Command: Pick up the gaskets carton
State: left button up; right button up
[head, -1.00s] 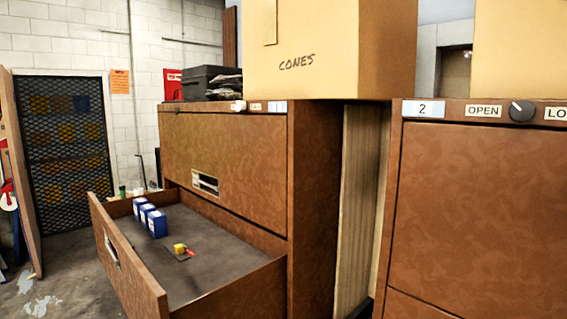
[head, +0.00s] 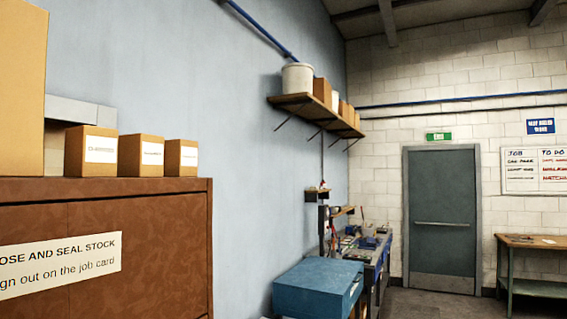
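Three small brown cartons with white labels stand in a row on top of the brown cabinet (head: 110,230) at the left of the head view. They are the left carton (head: 78,160), the middle carton (head: 128,160) and the right carton (head: 172,160). Their labels are too small to read with certainty, so I cannot tell whether one is the gaskets carton. Neither of my grippers is in view.
A large carton (head: 20,90) stands at the far left, partly cut off. A blue chest (head: 315,285) and a workbench (head: 378,250) line the blue wall. A shelf (head: 318,110) hangs above. Floor before the door (head: 441,215) looks clear.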

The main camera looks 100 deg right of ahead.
aim_at(181, 156)
jog(key=z, duration=0.45)
jog(key=l+z, duration=0.1)
jog(key=z, duration=1.3)
jog(key=l+z, duration=0.1)
jog(key=z, duration=0.8)
jog(key=i, duration=0.05)
